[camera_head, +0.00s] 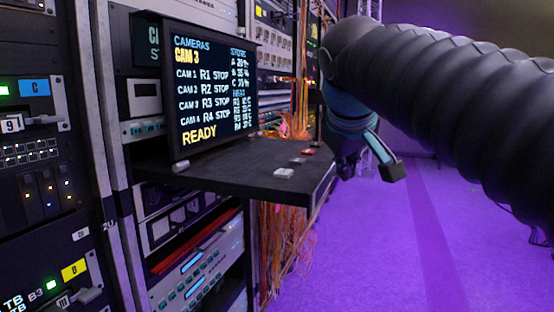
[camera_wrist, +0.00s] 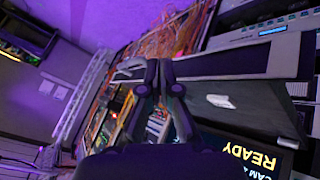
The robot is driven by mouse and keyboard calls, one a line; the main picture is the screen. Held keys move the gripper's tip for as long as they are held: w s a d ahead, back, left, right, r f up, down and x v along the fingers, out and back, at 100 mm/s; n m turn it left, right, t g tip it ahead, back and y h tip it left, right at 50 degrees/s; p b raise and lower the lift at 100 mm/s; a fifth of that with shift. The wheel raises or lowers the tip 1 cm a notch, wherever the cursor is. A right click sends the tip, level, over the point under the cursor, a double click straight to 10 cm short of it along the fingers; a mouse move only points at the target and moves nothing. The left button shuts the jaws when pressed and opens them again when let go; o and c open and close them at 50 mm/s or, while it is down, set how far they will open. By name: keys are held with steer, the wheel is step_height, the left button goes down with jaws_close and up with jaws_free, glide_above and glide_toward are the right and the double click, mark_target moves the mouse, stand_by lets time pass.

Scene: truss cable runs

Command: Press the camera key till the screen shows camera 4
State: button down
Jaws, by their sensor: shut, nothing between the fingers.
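The screen (camera_head: 212,92) stands upright on the shelf and reads CAMERAS, with CAM 3 in large yellow letters. Below are rows for CAM 1 to CAM 4, each with STOP, and READY at the bottom. Part of the screen (camera_wrist: 240,155) shows in the wrist view. A white key (camera_head: 284,173) lies on the shelf's front part; a pale key (camera_wrist: 219,100) also shows in the wrist view. A grey key (camera_head: 297,160) and a red key (camera_head: 308,152) lie behind it. Their labels are unreadable. My gripper (camera_wrist: 158,68) is shut and empty; in the head view it is right of the shelf, apart from the keys.
The black shelf (camera_head: 235,178) juts out from the equipment rack. Orange cables (camera_head: 284,240) hang behind and below it. More rack units (camera_head: 30,150) stand at the left. The purple floor (camera_head: 400,250) to the right is open.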

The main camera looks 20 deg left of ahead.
steer(key=s+d+f+m+g, duration=0.1)
steer(key=s+d+f+m, duration=0.1)
steer(key=s+d+f, duration=0.3)
steer(key=s+d+f+m, duration=0.2)
steer(key=s+d+f, duration=0.1)
steer(key=d+f, duration=0.45)
steer(key=s+d+f+m, duration=0.1)
steer(key=s+d+f, duration=0.1)
steer(key=s+f, duration=0.2)
steer(key=s+d+f+m+g, duration=0.1)
steer(key=s+d+f, duration=0.2)
steer(key=f, duration=0.4)
steer(key=s+d+f+m, duration=0.2)
steer(key=s+f, duration=0.2)
steer(key=f, duration=0.2)
steer(key=shift+s+d, duration=0.25)
steer(key=shift+s, duration=0.15)
steer(key=shift+d, duration=0.1)
